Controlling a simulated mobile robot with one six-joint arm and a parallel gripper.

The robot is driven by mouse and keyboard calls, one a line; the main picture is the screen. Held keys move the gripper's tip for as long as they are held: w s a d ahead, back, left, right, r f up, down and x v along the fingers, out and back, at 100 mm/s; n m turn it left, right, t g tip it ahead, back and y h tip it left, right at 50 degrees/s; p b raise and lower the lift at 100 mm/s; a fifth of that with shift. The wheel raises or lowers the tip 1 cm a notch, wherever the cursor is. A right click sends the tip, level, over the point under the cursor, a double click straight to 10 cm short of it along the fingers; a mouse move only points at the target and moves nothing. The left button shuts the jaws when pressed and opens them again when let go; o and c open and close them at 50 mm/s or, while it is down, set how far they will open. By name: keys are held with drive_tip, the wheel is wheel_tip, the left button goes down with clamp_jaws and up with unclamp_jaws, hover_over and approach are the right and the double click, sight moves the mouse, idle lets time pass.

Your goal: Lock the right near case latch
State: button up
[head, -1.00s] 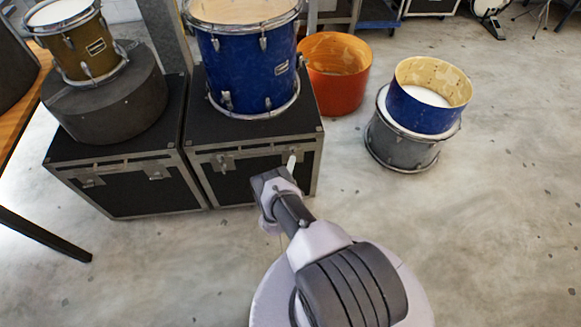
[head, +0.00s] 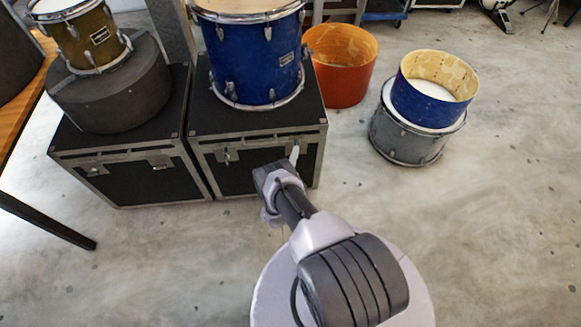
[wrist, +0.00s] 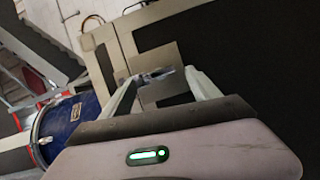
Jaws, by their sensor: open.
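The right case (head: 255,180) is a black box with metal edges, and a blue drum stands on it. Its left latch (head: 225,156) shows on the front below the lid. My gripper (head: 293,156) is at the right part of that front, and hides most of the right latch there. In the wrist view my gripper (wrist: 160,88) is open, with pale fingers on either side of a metal latch (wrist: 163,77) on the case's edge plate. Whether a finger touches the latch, and whether it is locked, I cannot tell.
A left case (head: 135,185) with a dark round drum case (head: 115,90) on it stands beside the right case. The blue drum (head: 253,60) is above my gripper. An orange drum shell (head: 340,75) and stacked drums (head: 405,135) stand right. Floor in front is clear.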

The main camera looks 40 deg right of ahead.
drive_tip(key=f+v, duration=0.1)
drive_tip(key=v, duration=1.6)
drive_tip(key=shift+r+p, duration=0.35)
